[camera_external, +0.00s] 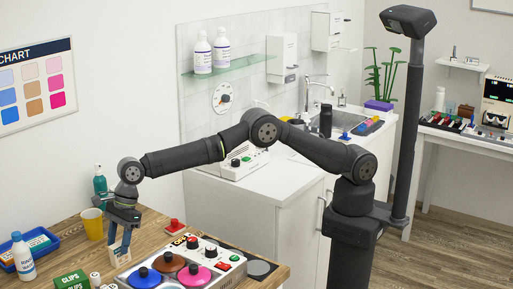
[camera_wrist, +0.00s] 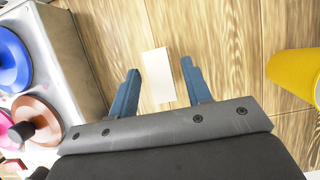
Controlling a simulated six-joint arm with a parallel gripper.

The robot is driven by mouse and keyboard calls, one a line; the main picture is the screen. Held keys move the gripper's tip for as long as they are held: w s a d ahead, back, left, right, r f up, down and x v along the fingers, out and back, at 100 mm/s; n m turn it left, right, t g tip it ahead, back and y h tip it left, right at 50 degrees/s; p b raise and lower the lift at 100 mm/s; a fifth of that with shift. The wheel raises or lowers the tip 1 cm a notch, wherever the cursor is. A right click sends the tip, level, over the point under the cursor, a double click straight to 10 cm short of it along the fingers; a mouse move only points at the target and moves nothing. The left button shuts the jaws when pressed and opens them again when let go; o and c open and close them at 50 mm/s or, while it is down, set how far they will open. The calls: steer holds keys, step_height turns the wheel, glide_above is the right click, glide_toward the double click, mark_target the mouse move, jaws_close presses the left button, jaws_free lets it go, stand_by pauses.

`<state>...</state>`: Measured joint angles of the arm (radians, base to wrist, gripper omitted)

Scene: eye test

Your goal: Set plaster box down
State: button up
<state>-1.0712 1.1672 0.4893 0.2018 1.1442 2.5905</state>
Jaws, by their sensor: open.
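The plaster box (camera_wrist: 157,78) shows as a pale, plain rectangle between my two blue fingers in the wrist view. Bare wood shows on both sides of it, so neither finger touches it there. My gripper (camera_wrist: 161,72) is open around it. In the external view my gripper (camera_external: 119,248) points down at the wooden table (camera_external: 150,222).
A yellow cup (camera_external: 93,223) stands close by, at the right in the wrist view (camera_wrist: 300,77). A panel with coloured round lids (camera_external: 185,262) is on the other side. A blue tray (camera_external: 42,240), white bottle (camera_external: 22,258) and green box (camera_external: 72,281) are at left.

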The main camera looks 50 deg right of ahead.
mark_target(118, 244)
steer(key=v, duration=0.9)
steer(key=shift+f, duration=0.1)
steer(key=x, duration=1.2)
steer(key=shift+f, duration=0.15)
step_height(118, 244, up, 2)
steer(key=shift+r, duration=0.9)
